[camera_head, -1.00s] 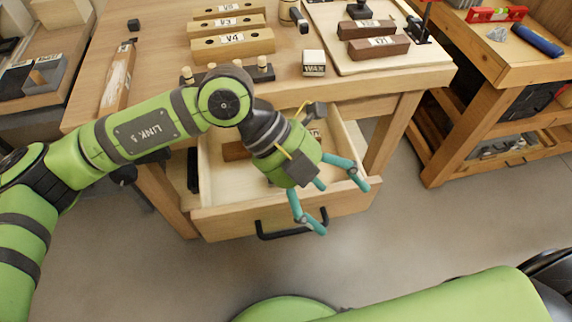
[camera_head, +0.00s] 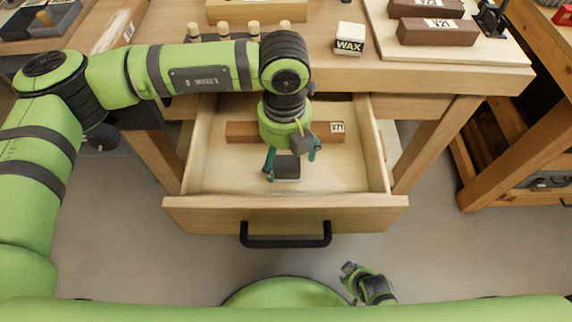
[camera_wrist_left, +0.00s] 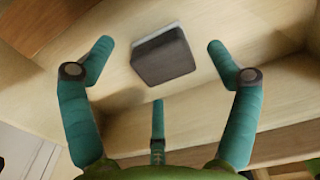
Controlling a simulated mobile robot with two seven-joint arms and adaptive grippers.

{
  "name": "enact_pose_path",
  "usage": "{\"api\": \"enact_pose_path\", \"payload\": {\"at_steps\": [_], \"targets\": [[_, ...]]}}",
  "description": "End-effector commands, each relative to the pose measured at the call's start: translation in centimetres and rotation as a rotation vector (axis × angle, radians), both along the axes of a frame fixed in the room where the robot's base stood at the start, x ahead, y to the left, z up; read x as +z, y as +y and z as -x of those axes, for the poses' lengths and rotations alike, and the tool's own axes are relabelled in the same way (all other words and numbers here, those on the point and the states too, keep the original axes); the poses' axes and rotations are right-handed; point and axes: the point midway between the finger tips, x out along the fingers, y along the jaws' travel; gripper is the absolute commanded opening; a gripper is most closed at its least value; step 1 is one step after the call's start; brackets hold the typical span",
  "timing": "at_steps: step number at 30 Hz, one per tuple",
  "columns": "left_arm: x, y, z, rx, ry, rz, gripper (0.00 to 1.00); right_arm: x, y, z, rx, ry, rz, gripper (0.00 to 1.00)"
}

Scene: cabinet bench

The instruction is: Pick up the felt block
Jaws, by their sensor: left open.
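The felt block (camera_head: 287,172), a small dark grey block with a pale edge, lies in the open drawer (camera_head: 350,178). My left gripper (camera_head: 291,162) is open and points down into the drawer, over the block. In the left wrist view, the block (camera_wrist_left: 164,58) shows ahead of and between the spread teal fingers of the left gripper (camera_wrist_left: 160,45), apart from them. A small green and dark part at the bottom of the head view appears to be my right gripper (camera_head: 366,284); its fingers are too unclear to read.
A brown wooden bar labelled V-something (camera_head: 243,132) lies across the drawer behind the block. The drawer front (camera_head: 285,213) has a black handle (camera_head: 285,241). On the bench stand a WAX block (camera_head: 349,40), several pegs and dark bars (camera_head: 437,32) on a pale board.

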Motion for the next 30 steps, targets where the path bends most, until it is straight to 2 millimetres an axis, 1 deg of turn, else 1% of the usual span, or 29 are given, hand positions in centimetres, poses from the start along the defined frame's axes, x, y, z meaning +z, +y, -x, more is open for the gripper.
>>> {"api": "enact_pose_path", "payload": {"at_steps": [1,3,5,7,12,13,14,15,17,18,30], "targets": [[-0.9,0.0,0.1,0.0,0.005,-0.001,0.88,0.0,0.0,0.0,0.0,-0.001,0.0,0.4],[-2.1,0.0,0.0,-0.001,0.003,-0.001,0.88,-0.1,0.0,0.0,0.0,-0.001,0.0,0.4],[-2.8,-0.1,0.0,-0.001,0.004,0.0,0.88,0.0,0.0,-0.1,0.0,0.0,0.0,0.4],[-3.1,-0.1,0.0,-0.001,0.002,0.001,0.88,0.0,0.0,-0.1,0.0,0.0,0.0,0.4],[-3.1,-0.1,0.0,-0.002,0.001,0.001,0.88,0.0,0.0,-0.1,0.0,0.0,0.0,0.4],[-3.1,-0.1,0.0,-0.002,0.001,0.001,0.8,0.0,0.0,-0.1,0.0,0.0,0.0,0.4],[-3.1,-0.1,0.0,-0.002,0.001,0.001,0.68,0.0,0.0,-0.1,0.0,0.0,0.0,0.4],[-3.1,-0.1,0.0,-0.002,0.001,0.001,0.52,0.0,0.0,-0.1,0.0,0.0,0.0,0.4],[-3.1,-0.1,0.0,-0.001,0.002,0.001,0.28,0.0,0.0,-0.1,0.0,0.0,0.0,0.4],[-3.1,-0.1,0.0,-0.001,0.002,0.001,0.19,0.0,0.0,-0.1,0.0,0.0,0.0,0.4],[-3.1,0.0,0.1,-0.001,0.005,-0.002,0.17,0.0,0.0,0.0,0.0,0.001,0.0,0.4]]}}
